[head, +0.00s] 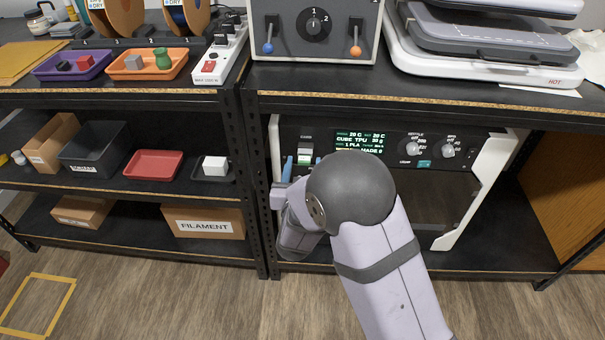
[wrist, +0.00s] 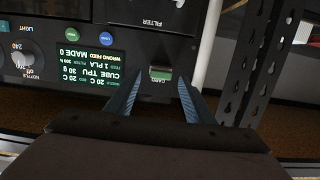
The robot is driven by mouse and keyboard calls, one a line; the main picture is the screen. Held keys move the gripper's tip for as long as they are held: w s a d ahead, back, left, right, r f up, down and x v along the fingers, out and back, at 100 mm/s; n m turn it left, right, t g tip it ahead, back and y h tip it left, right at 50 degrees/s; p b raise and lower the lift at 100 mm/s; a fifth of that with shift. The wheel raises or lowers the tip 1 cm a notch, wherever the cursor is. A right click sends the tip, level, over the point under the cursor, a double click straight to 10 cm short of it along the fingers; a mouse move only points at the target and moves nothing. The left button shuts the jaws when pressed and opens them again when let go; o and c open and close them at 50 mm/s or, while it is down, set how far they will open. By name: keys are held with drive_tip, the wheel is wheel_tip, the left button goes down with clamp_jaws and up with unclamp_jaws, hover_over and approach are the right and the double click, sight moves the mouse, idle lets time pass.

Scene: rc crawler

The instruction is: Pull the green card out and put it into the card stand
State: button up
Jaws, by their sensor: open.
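The green card (wrist: 160,78) sits in a slot labelled CARD on the front of the dark printer, beside its lit display, with a green edge showing. It also shows small in the head view (head: 304,160). My gripper (wrist: 161,86) is open, its two blue fingers reaching toward the slot, one on each side of the card. I see no contact between the fingers and the card. In the head view my gripper (head: 297,168) is partly hidden behind my own arm. I cannot make out a card stand in either view.
The printer display (head: 360,143) and knobs are right of the slot in the head view. A black shelf post (head: 257,180) stands close to the left.

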drive_tip(key=shift+w+f, duration=0.15)
drive_tip(key=shift+w, duration=0.8)
drive_tip(key=c, duration=1.1)
drive_tip(key=shift+s, duration=0.3)
drive_tip(key=shift+s, duration=0.3)
drive_tip(key=shift+s, duration=0.7)
drive_tip(key=shift+s, duration=0.35)
drive_tip(key=shift+s, duration=0.25)
